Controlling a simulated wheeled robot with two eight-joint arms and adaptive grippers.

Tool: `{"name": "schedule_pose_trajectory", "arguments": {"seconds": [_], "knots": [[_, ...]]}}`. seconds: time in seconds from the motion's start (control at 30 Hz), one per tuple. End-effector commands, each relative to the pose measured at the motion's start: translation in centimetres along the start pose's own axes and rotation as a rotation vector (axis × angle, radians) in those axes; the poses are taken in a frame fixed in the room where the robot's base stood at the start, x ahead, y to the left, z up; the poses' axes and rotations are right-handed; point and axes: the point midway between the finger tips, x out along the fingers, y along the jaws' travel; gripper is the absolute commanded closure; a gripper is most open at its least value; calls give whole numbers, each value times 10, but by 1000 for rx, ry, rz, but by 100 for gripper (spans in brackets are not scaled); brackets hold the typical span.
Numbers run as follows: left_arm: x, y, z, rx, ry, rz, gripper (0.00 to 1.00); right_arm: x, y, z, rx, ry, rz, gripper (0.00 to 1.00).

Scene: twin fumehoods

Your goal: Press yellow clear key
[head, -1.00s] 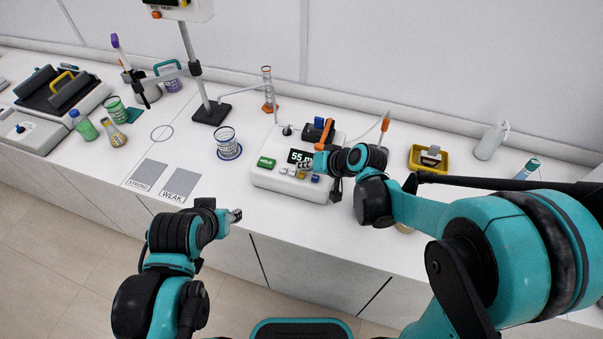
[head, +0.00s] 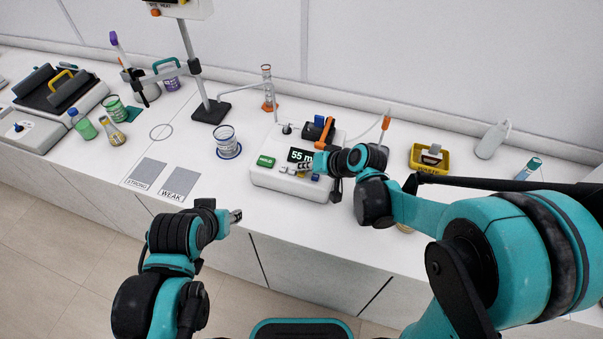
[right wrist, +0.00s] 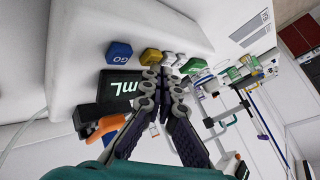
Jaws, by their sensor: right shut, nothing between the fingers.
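The white dosing device (head: 275,180) stands on the bench with a dark display (head: 299,155) reading "55" and part of a unit. My right gripper (head: 298,169) is shut and empty, low over its key row. In the right wrist view the yellow key (right wrist: 151,56) lies just beyond the shut fingertips (right wrist: 163,72), between the blue GO key (right wrist: 119,52) and pale keys (right wrist: 175,59). I cannot tell whether the fingertips touch it. In the head view the gripper largely covers that key. My left gripper (head: 236,216) hangs in front of the bench, away from the device.
A green HOLD key (head: 266,161) sits left of the display. A beaker (head: 228,143) stands left of the device, a flask (head: 268,98) behind it and a yellow tray (head: 428,158) to its right. Grey STRONG and WEAK pads (head: 180,183) lie bare at the left.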

Motion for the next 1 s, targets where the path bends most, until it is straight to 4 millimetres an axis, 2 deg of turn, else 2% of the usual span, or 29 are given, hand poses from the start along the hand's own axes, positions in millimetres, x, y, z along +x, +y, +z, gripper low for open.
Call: {"name": "schedule_pose_trajectory", "arguments": {"seconds": [1.0], "knots": [[6, 0, 4, 0, 0, 0, 60, 5, 4, 4, 0, 0, 0, 100]]}}
